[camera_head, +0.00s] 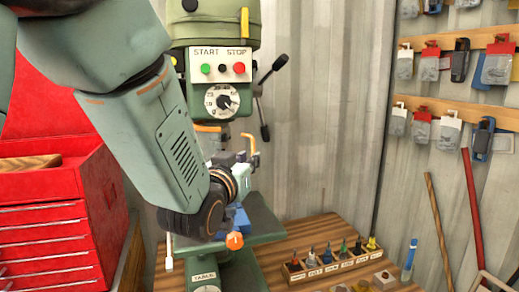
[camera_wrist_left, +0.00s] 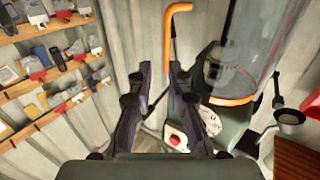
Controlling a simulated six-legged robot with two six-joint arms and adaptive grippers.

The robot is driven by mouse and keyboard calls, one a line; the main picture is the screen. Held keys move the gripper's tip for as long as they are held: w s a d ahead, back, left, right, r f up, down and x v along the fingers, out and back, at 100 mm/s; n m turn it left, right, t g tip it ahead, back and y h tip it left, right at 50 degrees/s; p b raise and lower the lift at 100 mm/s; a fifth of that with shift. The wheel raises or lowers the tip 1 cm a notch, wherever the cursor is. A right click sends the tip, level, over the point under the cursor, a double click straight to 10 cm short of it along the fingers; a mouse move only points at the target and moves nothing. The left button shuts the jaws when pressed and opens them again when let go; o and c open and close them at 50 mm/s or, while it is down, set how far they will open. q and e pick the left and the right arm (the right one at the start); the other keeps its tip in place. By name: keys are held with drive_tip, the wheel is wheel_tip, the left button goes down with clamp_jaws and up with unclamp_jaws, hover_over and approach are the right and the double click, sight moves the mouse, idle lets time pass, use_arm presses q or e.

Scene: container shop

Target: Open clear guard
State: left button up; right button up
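The clear guard (camera_wrist_left: 265,45) is a transparent cylinder with an orange rim (camera_wrist_left: 232,101) at the right of the left wrist view. Its orange bent handle (camera_wrist_left: 168,40) rises just beyond my left gripper's fingertips. In the head view the handle (camera_head: 254,143) shows right of my arm, and the rest of the guard is mostly hidden. My left gripper (camera_wrist_left: 160,70) is open, with a gap between its dark fingers. The handle's lower end appears near this gap; I cannot tell if they touch. In the head view the left gripper (camera_head: 232,160) is at the drill press. My right gripper is not in view.
The green drill press (camera_head: 211,30) has a start/stop panel (camera_head: 220,67) and a side lever (camera_head: 264,118). A wooden block of several bits (camera_head: 330,262) stands on the bench. A red tool chest (camera_head: 50,235) is at left. Shelves (camera_head: 455,110) hang on the right wall.

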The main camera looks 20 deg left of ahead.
sight(252, 153)
use_arm(q)
drive_tip(key=w, duration=0.3)
drive_tip(key=w+p, duration=0.1)
drive_tip(key=w, duration=0.1)
drive_tip(key=shift+w+a+f, duration=0.15)
drive_tip(key=shift+w+a, duration=0.1)
drive_tip(key=shift+w, duration=0.05)
drive_tip(key=shift+a+f, duration=0.1)
drive_tip(key=shift+a, duration=0.4)
drive_tip(key=c, duration=0.3)
drive_tip(key=shift+d, duration=0.2)
clamp_jaws()
